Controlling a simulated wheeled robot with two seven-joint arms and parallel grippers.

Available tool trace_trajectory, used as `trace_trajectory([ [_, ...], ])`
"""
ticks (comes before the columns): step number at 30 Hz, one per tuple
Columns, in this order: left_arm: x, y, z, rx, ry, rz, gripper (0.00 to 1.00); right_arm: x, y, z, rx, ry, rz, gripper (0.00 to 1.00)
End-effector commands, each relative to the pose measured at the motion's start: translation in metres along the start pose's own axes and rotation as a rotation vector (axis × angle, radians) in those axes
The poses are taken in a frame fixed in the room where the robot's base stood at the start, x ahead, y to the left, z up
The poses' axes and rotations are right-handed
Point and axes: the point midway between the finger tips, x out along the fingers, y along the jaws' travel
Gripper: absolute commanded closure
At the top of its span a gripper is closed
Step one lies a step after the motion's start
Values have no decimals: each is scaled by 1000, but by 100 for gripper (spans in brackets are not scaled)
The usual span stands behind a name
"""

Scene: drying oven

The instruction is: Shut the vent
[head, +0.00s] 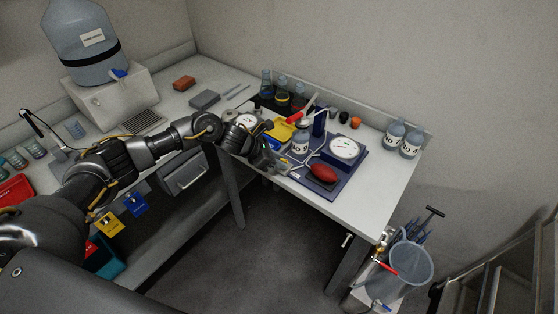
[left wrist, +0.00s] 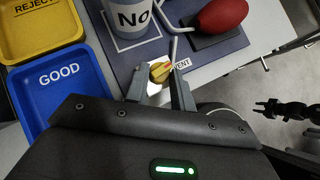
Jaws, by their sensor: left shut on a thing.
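The vent knob (left wrist: 161,71) is a small yellow and orange handle beside a label reading VENT (left wrist: 182,64) on the front edge of a blue board (head: 357,173). My left gripper (head: 283,168) is at the front left of this board. In the left wrist view its fingertips (left wrist: 160,77) are closed on the knob from both sides. In the head view the gripper hides the knob. My right gripper (left wrist: 264,107) shows small and dark at the right of the left wrist view, away from the board, its fingers apart and empty.
Two bottles (head: 411,145) stand at the right.

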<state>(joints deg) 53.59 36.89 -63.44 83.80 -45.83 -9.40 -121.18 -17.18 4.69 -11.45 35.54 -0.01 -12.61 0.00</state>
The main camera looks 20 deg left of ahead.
Motion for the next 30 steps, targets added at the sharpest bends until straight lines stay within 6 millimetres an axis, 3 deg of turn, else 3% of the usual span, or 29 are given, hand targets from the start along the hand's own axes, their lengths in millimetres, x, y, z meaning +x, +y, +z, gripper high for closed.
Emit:
trace_trajectory([
  [16,2,-10,2,-360,-1,357,99,8,-3,0,1,0,-3,64],
  [30,4,-16,8,-676,0,672,99,-10,-3,-1,1,0,-4,64],
])
